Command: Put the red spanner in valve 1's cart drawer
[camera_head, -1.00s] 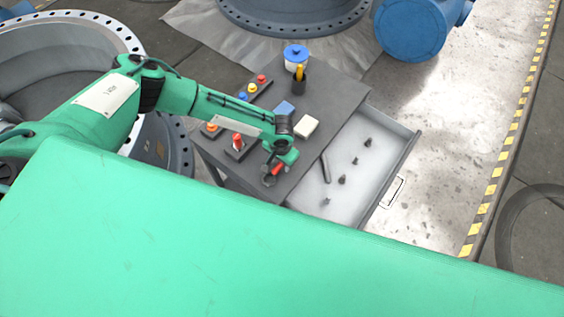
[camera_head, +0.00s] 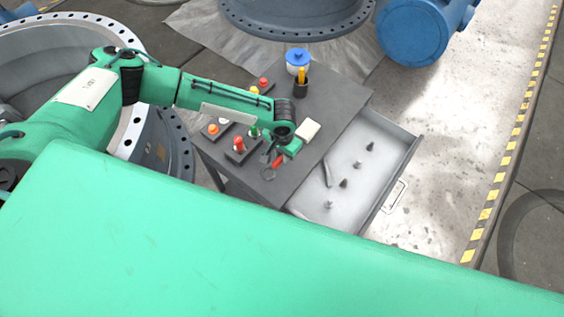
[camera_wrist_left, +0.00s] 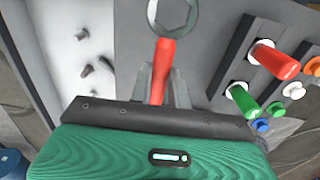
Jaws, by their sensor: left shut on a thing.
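The red spanner (camera_head: 277,161) has a red handle and a grey ring end. My left gripper (camera_head: 281,153) is shut on its handle, over the front part of the cart top (camera_head: 262,197); I cannot tell the exact height. In the left wrist view the red handle (camera_wrist_left: 163,62) rises from between the fingers (camera_wrist_left: 165,88), ring end at the top edge. The cart drawer (camera_head: 376,190) is pulled open to the right of the cart top, with several small dark items and a longer grey piece inside. My right gripper is not in view.
On the cart top stand red (camera_head: 238,145), orange and green knobs on dark blocks, a pale block (camera_head: 307,131), a blue-lidded pot (camera_head: 298,61) and a dark cup with yellow items (camera_head: 301,82). Large flanged valve bodies (camera_head: 292,25) stand behind and left.

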